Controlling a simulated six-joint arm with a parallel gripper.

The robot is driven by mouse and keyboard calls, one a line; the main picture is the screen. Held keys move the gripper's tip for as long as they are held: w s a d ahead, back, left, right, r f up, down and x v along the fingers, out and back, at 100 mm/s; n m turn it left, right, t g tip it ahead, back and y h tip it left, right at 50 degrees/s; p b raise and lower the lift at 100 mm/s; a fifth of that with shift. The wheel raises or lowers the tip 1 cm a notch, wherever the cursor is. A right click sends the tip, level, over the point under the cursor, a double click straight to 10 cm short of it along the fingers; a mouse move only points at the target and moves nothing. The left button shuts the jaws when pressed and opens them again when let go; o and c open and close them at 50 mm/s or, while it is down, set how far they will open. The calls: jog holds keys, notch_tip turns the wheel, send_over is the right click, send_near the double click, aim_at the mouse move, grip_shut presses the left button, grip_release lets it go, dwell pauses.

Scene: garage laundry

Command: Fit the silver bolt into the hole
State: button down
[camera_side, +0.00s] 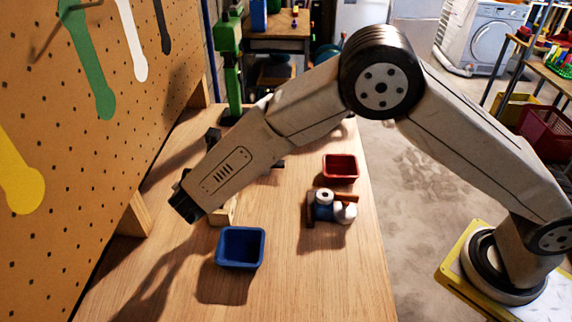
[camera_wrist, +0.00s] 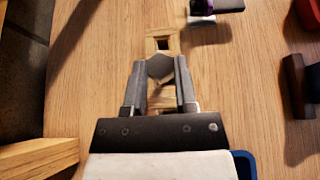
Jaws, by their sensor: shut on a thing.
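My gripper (camera_wrist: 160,67) shows in the wrist view with its two grey fingers closed on a silver bolt (camera_wrist: 159,66). The bolt's grey hexagonal face is toward the camera, and its shank is hidden. In the side view, the block (camera_side: 226,213) is partly hidden behind my arm's end, and the fingers and bolt cannot be made out.
A blue bin (camera_side: 240,263) stands in front of the block. A red bin (camera_side: 341,178) and a small cluster of blue, white and brown pieces (camera_side: 325,210) are to the right. A pegboard (camera_side: 90,160) walls the left side. Bare tabletop (camera_side: 325,285) lies at front right.

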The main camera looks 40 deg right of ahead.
jog(key=shift+f, duration=0.65)
jog(key=shift+f, duration=1.1)
dwell(0.4)
jog(key=shift+c, duration=1.6)
grip_release()
jog(key=shift+a, duration=0.1)
jog(key=v, duration=0.7)
jog(key=shift+s+a+r, duration=0.2)
jog(key=shift+s, duration=0.1)
jog(key=shift+d, duration=0.1)
